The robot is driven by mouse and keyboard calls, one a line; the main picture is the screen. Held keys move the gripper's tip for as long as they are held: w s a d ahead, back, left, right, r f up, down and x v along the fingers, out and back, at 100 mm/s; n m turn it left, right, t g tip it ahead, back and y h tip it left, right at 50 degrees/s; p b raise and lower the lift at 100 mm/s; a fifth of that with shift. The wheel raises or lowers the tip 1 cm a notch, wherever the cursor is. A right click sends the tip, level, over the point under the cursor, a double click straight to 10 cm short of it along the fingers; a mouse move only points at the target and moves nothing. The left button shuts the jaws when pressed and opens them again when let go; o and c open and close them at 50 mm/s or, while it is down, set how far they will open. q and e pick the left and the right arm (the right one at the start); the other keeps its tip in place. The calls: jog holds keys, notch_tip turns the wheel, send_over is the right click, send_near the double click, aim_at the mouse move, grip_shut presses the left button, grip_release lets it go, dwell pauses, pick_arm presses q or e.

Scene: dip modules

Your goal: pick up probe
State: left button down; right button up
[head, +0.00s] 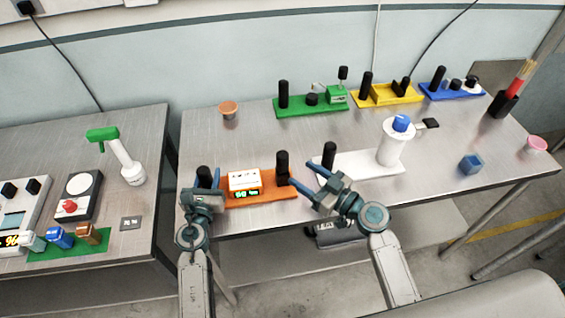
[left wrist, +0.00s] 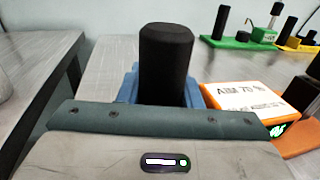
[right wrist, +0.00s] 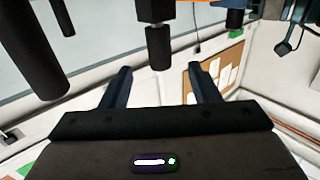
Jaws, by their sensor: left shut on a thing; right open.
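Nothing is labelled as the probe; several upright black cylinders show. My left gripper (head: 208,182) is shut on one black cylinder (left wrist: 166,62) at the left end of the orange module (head: 275,191). It stands upright between the blue fingers in the left wrist view; its lower end is hidden. A second black cylinder (head: 282,166) stands on the orange module's right side. My right gripper (head: 304,172) is open, with its fingers between that cylinder and the white module's black cylinder (head: 329,156). In the right wrist view, black cylinders (right wrist: 36,50) show beyond the open fingers.
A white box with a display (head: 244,181) sits on the orange module. The white module (head: 362,164) carries a white stand (head: 392,148). Green (head: 311,105), yellow (head: 390,95) and blue (head: 455,92) modules line the back. The table's middle is mostly clear.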

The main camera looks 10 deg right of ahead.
jog(key=x, duration=0.5)
jog(key=shift+d, duration=0.1)
pick_arm(q)
jog(key=shift+w, duration=0.1)
pick_arm(e)
jog(key=shift+r+x, duration=0.1)
jog(key=shift+x, duration=1.25)
jog(key=shift+r+x, duration=0.15)
jog(key=shift+x, duration=1.25)
jog(key=c, duration=1.1)
pick_arm(q)
jog(key=c, duration=0.9)
grip_release()
jog(key=shift+c, duration=0.2)
pick_arm(e)
notch_tip(320, 180, up, 10)
pick_arm(q)
notch_tip(320, 180, up, 8)
jog(key=p, duration=0.7)
jog(key=shift+f+p, duration=0.25)
jog(key=shift+p, duration=0.05)
pick_arm(e)
notch_tip(320, 180, up, 8)
send_over(287, 163)
jog(key=x, duration=0.4)
jog(key=shift+s+d+f, duration=0.1)
jog(key=shift+d+f, duration=0.1)
jog(key=shift+f, duration=0.05)
